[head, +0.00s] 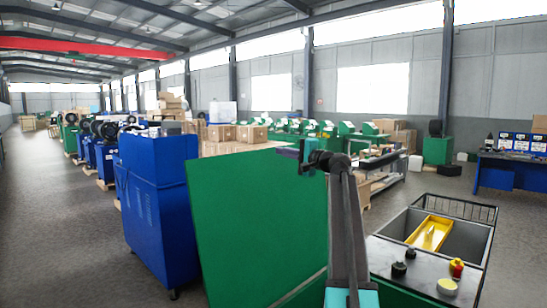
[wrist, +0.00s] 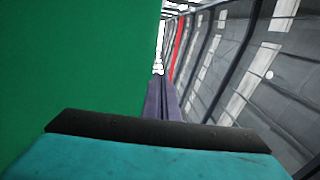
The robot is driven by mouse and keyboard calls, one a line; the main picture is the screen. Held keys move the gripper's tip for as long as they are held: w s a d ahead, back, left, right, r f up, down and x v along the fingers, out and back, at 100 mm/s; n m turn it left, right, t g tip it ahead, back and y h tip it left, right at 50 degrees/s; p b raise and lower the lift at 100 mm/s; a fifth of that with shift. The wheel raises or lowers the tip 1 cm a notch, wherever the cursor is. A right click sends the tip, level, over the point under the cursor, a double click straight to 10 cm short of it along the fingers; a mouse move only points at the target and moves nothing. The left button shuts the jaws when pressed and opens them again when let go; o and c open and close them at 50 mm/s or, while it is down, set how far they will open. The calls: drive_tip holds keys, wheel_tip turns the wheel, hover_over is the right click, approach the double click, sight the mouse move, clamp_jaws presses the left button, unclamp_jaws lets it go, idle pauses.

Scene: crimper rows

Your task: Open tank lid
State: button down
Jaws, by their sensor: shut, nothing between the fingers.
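A large flat green panel (head: 255,220), which looks like the tank lid, stands steeply raised in the middle of the head view. A pale edge (head: 303,287) shows at its foot; the tank itself is mostly hidden. The panel also fills the left of the wrist view (wrist: 75,60). My gripper (head: 301,153) is near the panel's top right corner in the head view. In the wrist view its purple fingers (wrist: 158,88) are together and empty, beside the panel's edge. I cannot tell whether they touch it.
A tall blue cabinet (head: 158,210) stands left of the panel. At the right, a dark top (head: 417,282) bears small knobs and a yellow round piece, beside a grey bin (head: 462,243) with a yellow tray (head: 430,233). Open floor (head: 60,220) lies at the left.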

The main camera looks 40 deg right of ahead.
drive_tip(key=s, duration=0.3)
drive_tip(key=s+r+b, duration=0.1)
drive_tip(key=s, duration=0.1)
drive_tip(key=shift+s+d+r, duration=0.1)
drive_tip(key=shift+d, duration=0.3)
